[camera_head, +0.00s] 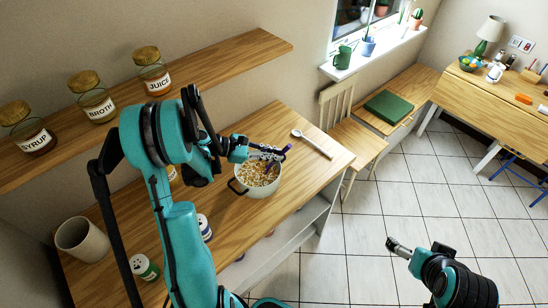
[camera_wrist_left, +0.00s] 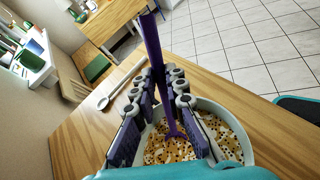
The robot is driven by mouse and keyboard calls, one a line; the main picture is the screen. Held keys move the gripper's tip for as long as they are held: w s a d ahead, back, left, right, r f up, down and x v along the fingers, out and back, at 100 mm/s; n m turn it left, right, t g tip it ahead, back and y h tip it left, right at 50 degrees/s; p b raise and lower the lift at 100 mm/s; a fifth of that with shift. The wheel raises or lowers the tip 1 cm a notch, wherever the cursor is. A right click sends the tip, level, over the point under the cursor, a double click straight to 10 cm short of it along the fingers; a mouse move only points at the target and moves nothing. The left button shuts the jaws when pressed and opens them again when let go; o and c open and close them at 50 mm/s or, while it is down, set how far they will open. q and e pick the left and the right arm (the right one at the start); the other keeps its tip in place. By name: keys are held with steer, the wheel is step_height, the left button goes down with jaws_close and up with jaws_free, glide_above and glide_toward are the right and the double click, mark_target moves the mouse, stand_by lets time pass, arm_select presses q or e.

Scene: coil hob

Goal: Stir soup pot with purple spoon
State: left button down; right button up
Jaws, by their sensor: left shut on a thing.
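The soup pot (camera_head: 252,188) is white and stands on the wooden counter, filled with a light soup with brown bits. It also shows in the left wrist view (camera_wrist_left: 243,141). My left gripper (camera_head: 268,153) is over the pot, shut on the purple spoon (camera_head: 286,149). In the left wrist view the spoon (camera_wrist_left: 153,45) is close to upright between the fingers, with its lower end in the soup. My right gripper (camera_head: 396,246) is out over the tiled floor, away from the counter; its finger state is too small to tell.
A pale spoon (camera_head: 311,144) lies on the counter beyond the pot. A beige cup (camera_head: 82,240) and shakers (camera_head: 144,267) stand at the near left. Jars (camera_head: 93,97) line the wall shelf. A chair (camera_head: 352,139) stands past the counter's end.

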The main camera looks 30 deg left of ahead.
arm_select(q)
steer(key=shift+s+a+b, duration=0.2)
steer(key=shift+s+b, duration=0.5)
steer(key=shift+b, duration=0.05)
steer(key=shift+s+a+b, duration=0.15)
steer(key=shift+s+b, duration=0.5)
steer(key=shift+b, duration=0.1)
stand_by(0.5)
